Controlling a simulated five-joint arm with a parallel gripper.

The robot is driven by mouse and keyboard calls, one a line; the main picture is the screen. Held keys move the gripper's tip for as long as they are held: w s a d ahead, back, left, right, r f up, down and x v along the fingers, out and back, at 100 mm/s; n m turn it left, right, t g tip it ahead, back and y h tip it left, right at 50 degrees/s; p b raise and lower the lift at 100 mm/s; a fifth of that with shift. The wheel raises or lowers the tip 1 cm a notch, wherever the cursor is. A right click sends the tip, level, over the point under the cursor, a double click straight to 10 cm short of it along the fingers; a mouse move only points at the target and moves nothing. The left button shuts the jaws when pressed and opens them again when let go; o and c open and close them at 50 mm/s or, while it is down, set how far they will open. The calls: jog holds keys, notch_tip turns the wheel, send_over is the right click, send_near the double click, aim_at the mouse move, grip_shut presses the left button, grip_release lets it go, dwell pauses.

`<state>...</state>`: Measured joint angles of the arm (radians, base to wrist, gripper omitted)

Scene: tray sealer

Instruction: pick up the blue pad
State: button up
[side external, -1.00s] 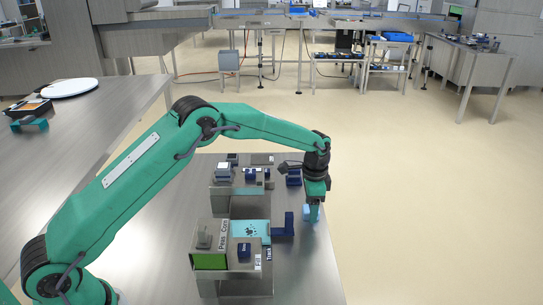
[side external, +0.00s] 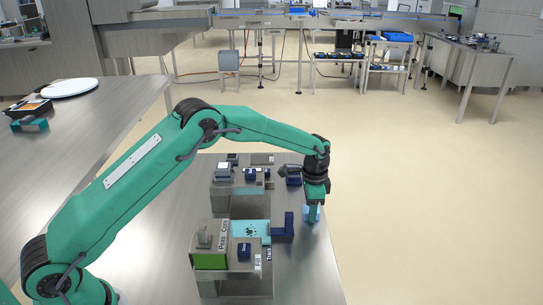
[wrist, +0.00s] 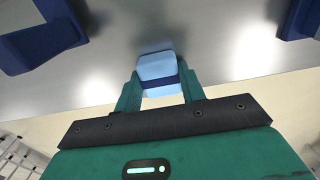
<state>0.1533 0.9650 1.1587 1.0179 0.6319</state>
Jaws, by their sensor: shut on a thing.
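The blue pad is a small light-blue block with a dark blue band across it in the wrist view (wrist: 158,68). It sits between the two green fingers of my gripper (wrist: 158,92), which is shut on it. In the side view the pad (side external: 312,214) shows below my gripper (side external: 314,206), near the right edge of the steel table. Most of the pad is hidden by the fingers there. I cannot tell whether its underside touches the table.
A tray sealer (side external: 228,258) with a green panel stands left of my gripper, with a dark blue bracket (side external: 287,224) beside it. A second grey unit (side external: 236,190) with small blocks stands behind. Dark blue parts (wrist: 40,40) show at the wrist view's upper corners. The table (side external: 300,270) in front is bare.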

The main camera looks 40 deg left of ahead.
jog(key=shift+r, duration=0.1)
jog(key=shift+r, duration=0.45)
notch_tip(320, 180, up, 3)
jog(key=shift+r, duration=0.1)
jog(key=s+d+r, duration=0.2)
jog(key=d, duration=0.1)
jog(key=s+d+r, duration=0.2)
jog(key=s+d, duration=0.1)
jog(key=s+d+r, duration=0.2)
jog(key=d, duration=0.1)
jog(key=shift+s+r, duration=0.25)
jog(key=shift+r, duration=0.1)
jog(key=o, duration=0.4)
jog(key=c, duration=0.3)
jog(key=s+a, duration=0.3)
jog(key=a, duration=0.2)
jog(key=s+a, duration=0.3)
jog(key=a, duration=0.1)
jog(key=s+a+f, duration=0.1)
jog(key=s+a, duration=0.2)
jog(key=a, duration=0.2)
jog(key=shift+a, duration=0.35)
jog(key=shift+c, duration=0.2)
